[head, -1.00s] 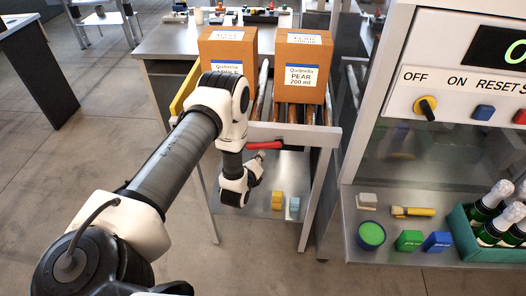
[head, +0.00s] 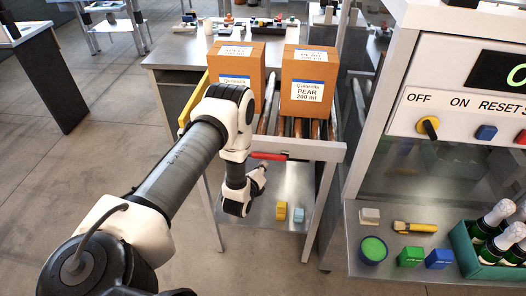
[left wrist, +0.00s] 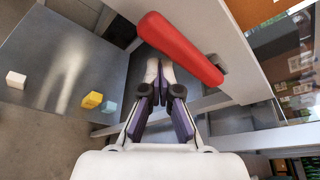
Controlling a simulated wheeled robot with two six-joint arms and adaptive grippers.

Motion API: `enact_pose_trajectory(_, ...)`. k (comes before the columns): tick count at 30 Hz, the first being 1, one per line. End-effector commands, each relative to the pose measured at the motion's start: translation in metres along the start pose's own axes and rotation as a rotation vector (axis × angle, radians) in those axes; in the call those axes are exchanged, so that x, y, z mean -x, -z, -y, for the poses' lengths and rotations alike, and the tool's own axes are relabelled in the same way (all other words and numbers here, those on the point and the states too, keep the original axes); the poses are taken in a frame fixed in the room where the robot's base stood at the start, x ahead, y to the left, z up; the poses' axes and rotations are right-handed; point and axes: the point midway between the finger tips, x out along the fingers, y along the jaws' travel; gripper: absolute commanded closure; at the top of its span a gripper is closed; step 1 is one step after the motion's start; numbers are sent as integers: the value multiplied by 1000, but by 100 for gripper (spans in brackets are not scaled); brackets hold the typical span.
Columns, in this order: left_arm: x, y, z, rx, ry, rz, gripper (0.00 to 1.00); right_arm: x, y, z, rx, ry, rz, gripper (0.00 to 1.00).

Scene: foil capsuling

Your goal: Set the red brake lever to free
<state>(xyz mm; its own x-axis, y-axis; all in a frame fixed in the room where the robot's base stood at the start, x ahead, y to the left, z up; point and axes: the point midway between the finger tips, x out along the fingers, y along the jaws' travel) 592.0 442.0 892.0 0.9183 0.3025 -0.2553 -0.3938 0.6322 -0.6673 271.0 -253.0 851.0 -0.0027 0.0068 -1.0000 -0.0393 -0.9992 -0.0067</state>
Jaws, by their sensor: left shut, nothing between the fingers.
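The red brake lever (head: 268,156) sits on the front end of the roller conveyor, roughly crosswise. In the left wrist view the lever (left wrist: 182,48) lies large and slanted, running from upper left to a pivot at its right end on the pale frame. My left gripper (head: 263,168) is just below the lever in the head view. In the left wrist view its fingers (left wrist: 159,68) are shut together and empty, their tips close beside the lever's underside. I cannot tell whether they touch it. My right gripper is not in view.
Two orange cartons (head: 309,82) stand on the conveyor rollers. A shelf below holds a yellow block (head: 281,210) and a light blue block (head: 298,214). At right is a control panel (head: 455,118) above a bench with a green-topped pot (head: 373,250) and a bottle crate (head: 466,254).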

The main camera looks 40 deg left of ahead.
Motion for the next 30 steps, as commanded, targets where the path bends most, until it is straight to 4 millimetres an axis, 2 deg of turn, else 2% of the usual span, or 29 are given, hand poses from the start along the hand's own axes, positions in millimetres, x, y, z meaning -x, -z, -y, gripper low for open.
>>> enact_pose_trajectory(1,-3,-7,5,3,11,20,100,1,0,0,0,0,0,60)
enact_pose_trajectory(5,-6,-2,1,3,11,19,100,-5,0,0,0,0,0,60)
enact_pose_trajectory(8,-14,12,-10,2,9,15,100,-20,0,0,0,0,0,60)
enact_pose_trajectory(11,-26,35,-26,0,5,7,100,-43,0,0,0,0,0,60)
enact_pose_trajectory(13,-6,33,-18,2,0,1,100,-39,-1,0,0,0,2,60)
enact_pose_trajectory(18,41,38,-9,1,-1,-3,100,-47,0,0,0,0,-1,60)
enact_pose_trajectory(21,61,40,-4,0,-2,-3,100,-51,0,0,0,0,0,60)
enact_pose_trajectory(25,73,40,0,-1,0,-1,100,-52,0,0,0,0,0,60)
enact_pose_trajectory(30,76,39,0,-1,0,-2,100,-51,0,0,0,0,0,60)
